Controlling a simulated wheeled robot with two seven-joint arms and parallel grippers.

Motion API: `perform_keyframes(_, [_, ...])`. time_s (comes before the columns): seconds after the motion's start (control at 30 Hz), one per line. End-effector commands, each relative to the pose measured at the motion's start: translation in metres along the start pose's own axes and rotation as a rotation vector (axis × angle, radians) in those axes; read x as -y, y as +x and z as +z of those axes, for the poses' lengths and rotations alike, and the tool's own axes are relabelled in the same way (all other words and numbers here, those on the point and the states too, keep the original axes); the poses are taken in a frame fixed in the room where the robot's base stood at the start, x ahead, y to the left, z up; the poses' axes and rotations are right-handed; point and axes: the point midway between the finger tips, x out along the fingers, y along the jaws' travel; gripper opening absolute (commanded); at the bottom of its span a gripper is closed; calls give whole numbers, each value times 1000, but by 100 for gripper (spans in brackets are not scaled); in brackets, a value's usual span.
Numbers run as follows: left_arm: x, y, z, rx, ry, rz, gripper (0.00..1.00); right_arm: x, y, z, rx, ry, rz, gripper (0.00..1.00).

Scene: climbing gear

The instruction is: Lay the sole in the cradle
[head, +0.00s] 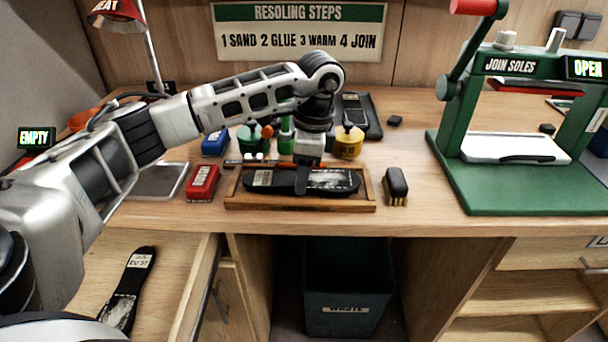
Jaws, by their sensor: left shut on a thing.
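My left gripper (303,178) points down over the wooden cradle (300,205) on the bench and is shut on a black sole (333,181). The sole lies lengthwise at the cradle, within its wooden rim as seen from here. Whether it rests on the cradle floor or hangs just above it I cannot tell. It has a pale label at its left end and a grey-white patch right of the gripper. Another black sole (128,287) with a pale label lies in the open drawer at lower left. My right gripper is not in view.
A green press (520,190) marked "JOIN SOLES" stands at right, its sign reading "OPEN". A red block (202,182) and a dark brush (396,186) flank the cradle. Glue pots (349,143) stand behind. A waste bin (346,290) is under the bench.

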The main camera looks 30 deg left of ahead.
Motion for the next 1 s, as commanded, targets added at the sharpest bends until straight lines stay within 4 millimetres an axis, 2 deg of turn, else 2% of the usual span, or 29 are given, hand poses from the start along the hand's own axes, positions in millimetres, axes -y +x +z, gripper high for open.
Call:
perform_keyframes(0.17, [0,3,0,0,0,0,19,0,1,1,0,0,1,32])
perform_keyframes(0.2, [0,2,0,0,0,1,57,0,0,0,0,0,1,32])
perform_keyframes(0.47, [0,1,0,1,1,1,57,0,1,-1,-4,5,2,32])
perform_keyframes(0.63, [0,-10,-1,-1,0,-1,57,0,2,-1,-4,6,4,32])
perform_keyframes(0.77, [0,-34,-1,-3,0,-3,57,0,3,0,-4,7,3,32])
perform_keyframes(1.0, [1,-90,0,-1,0,-4,57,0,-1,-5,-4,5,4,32])
